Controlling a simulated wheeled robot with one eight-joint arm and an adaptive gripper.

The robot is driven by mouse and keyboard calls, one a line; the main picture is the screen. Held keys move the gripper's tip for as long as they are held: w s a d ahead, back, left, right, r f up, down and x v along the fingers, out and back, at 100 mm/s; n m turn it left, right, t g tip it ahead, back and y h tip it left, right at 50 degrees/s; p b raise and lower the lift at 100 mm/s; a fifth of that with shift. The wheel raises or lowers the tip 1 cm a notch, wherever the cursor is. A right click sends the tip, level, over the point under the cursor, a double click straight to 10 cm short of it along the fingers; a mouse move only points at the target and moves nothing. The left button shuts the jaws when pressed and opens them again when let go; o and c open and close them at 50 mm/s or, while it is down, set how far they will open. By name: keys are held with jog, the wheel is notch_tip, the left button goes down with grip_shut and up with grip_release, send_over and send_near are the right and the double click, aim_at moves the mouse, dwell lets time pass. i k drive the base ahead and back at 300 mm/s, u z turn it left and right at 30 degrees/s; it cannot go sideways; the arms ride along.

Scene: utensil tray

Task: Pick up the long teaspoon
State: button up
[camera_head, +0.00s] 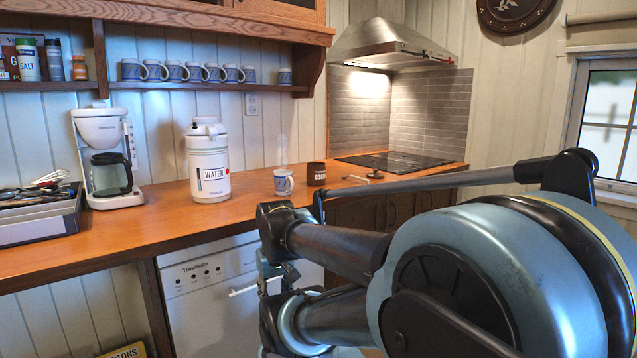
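A grey utensil tray (42,216) stands on the wooden counter at the far left, cut off by the picture's edge. Several dark and shiny utensils (42,188) lie in it, heaped and overlapping. I cannot make out the long teaspoon among them. My arm fills the lower right and reaches left in front of the dishwasher, well to the right of the tray and below the counter top. I cannot make out my gripper's fingers in this view.
A white coffee maker (108,150) stands just right of the tray. Further right are a water jug (207,165), a blue and white mug (284,183) and a brown canister (316,174). A shelf with several mugs hangs above. The counter's front strip (110,240) is clear.

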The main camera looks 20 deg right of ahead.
aim_at(356, 177)
jog(key=u, duration=0.6)
jog(key=k, duration=0.8)
jog(key=z, duration=1.35)
jog(key=i, duration=1)
jog(key=u, duration=0.05)
